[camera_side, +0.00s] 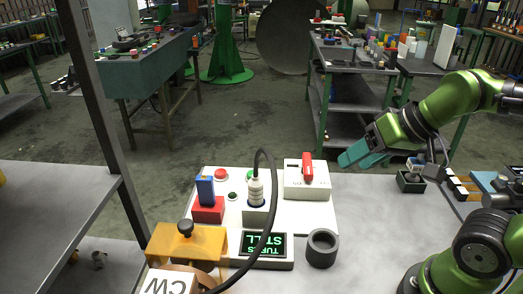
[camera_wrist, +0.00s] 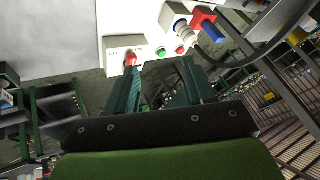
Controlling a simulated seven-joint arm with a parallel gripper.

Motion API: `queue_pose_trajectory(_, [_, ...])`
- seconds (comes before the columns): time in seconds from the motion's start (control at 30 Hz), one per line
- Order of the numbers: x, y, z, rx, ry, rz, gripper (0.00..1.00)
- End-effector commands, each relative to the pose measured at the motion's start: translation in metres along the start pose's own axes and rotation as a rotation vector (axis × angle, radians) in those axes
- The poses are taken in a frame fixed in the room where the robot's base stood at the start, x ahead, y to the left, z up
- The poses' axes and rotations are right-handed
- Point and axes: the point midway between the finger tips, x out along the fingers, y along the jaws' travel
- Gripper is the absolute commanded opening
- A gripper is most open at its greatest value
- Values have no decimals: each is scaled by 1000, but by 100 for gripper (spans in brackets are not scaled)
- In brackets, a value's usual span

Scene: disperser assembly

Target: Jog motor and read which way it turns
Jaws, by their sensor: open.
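My gripper (camera_side: 362,154) has teal fingers and is at the right of the white panel, above the bench. In the wrist view its two fingers (camera_wrist: 160,82) are apart with nothing between them. A white box with a red lever switch (camera_side: 307,168) stands left of the gripper; the red lever also shows beyond the left finger in the wrist view (camera_wrist: 130,59). A red button (camera_side: 221,175) and a green button (camera_side: 232,196) sit on the panel. The display (camera_side: 264,244) shows "STILL" in green, under a partly hidden upper line. I cannot pick out the motor.
A blue piece (camera_side: 205,190) stands in a red block. A grey ring (camera_side: 322,247) and an orange block with a black knob (camera_side: 187,243) are in front. The bench right of the ring is clear.

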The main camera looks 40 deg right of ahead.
Motion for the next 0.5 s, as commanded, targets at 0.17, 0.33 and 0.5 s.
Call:
queue_pose_trajectory(0.17, [0,0,0,0,0,0,53])
queue_pose_trajectory(0.33, [0,0,0,0,0,0,30])
queue_pose_trajectory(0.5, [0,0,0,0,0,0,4])
